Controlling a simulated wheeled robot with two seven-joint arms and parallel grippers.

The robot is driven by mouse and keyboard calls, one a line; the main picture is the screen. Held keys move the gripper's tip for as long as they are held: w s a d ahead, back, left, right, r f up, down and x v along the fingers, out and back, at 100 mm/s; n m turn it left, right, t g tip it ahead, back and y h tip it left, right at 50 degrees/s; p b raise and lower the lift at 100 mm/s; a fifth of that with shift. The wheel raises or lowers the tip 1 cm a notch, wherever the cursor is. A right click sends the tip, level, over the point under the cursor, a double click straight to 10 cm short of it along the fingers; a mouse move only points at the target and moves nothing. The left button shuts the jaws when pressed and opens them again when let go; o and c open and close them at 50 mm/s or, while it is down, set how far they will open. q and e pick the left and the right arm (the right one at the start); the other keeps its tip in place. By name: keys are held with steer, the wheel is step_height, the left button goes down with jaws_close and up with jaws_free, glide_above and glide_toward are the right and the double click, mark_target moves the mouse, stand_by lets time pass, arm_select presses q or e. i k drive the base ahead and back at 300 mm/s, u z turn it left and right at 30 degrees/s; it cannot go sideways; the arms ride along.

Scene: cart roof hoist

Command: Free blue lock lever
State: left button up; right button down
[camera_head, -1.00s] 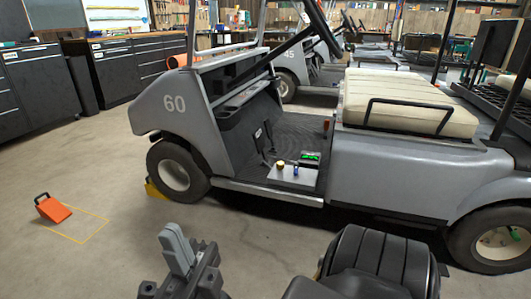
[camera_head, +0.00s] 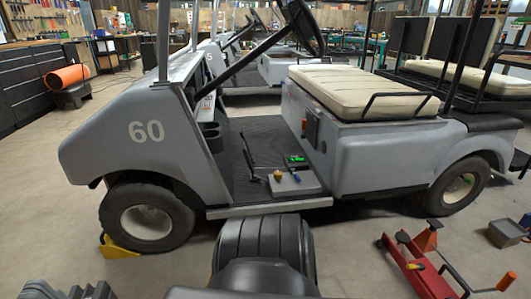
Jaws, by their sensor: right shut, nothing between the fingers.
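The blue lock lever (camera_head: 296,177) is a tiny blue piece on a light grey control plate (camera_head: 306,187) on the floor of the grey golf cart (camera_head: 240,198) marked 60. My left gripper is not in view.
A black upright lever (camera_head: 249,158) stands left of the plate. A yellow chock (camera_head: 119,248) sits at the front wheel. A red floor jack (camera_head: 412,262) stands at the right. My arm crosses the bottom middle.

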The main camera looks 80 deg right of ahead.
mark_target(295, 175)
steer(key=z, duration=0.5)
steer(key=i, duration=0.9)
steer(key=z, duration=1.55)
steer(key=i, duration=0.55)
steer(key=z, duration=0.45)
